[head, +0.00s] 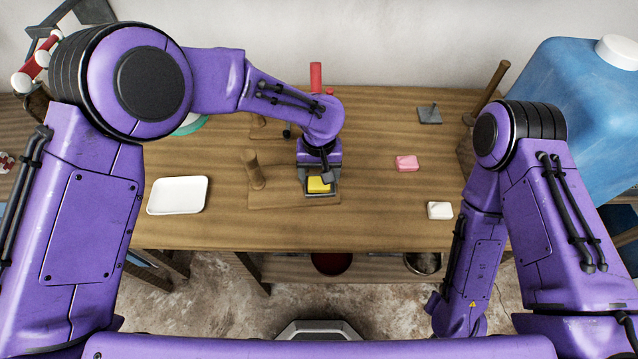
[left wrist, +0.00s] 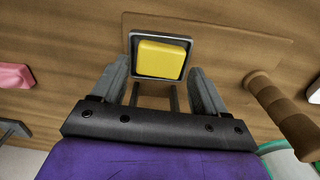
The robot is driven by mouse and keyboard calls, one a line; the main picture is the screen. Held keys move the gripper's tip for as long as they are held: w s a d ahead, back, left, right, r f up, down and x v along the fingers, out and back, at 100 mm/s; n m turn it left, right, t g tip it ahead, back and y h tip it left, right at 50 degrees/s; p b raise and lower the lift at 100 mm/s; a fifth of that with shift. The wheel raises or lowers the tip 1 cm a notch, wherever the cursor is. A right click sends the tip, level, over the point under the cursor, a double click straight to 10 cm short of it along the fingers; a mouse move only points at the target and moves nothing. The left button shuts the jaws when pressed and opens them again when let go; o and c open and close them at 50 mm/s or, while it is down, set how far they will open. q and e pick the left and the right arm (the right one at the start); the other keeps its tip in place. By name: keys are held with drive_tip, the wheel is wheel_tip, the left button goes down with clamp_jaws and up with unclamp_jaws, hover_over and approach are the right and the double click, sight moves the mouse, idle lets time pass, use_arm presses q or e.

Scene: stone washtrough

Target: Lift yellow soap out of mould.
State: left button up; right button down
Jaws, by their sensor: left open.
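The yellow soap (head: 319,185) lies in a dark square mould (head: 332,193) on a wooden board (head: 290,199) in the middle of the table. In the left wrist view the soap (left wrist: 161,60) sits inside the mould's raised rim (left wrist: 133,67). My left gripper (head: 320,178) is over the mould, pointing down. Its fingers (left wrist: 160,88) are open and stand apart on either side, with nothing between them that they grip. My right arm is at the right of the head view, but its gripper does not show.
A white tray (head: 178,195) lies at the left. A pink soap (head: 406,163) and a white soap (head: 440,210) lie at the right. A blue water container (head: 580,105) stands at the far right. Table between mould and pink soap is clear.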

sight(319, 182)
use_arm(q)
drive_tip(key=shift+f+b, duration=0.35)
drive_tip(key=shift+f, duration=0.6)
drive_tip(key=shift+r+p, duration=0.15)
drive_tip(key=shift+p, duration=0.3)
idle(0.4)
drive_tip(key=c, duration=0.7)
drive_tip(key=shift+o, duration=0.2)
wheel_tip(319, 182, up, 9)
drive_tip(key=p, duration=0.9)
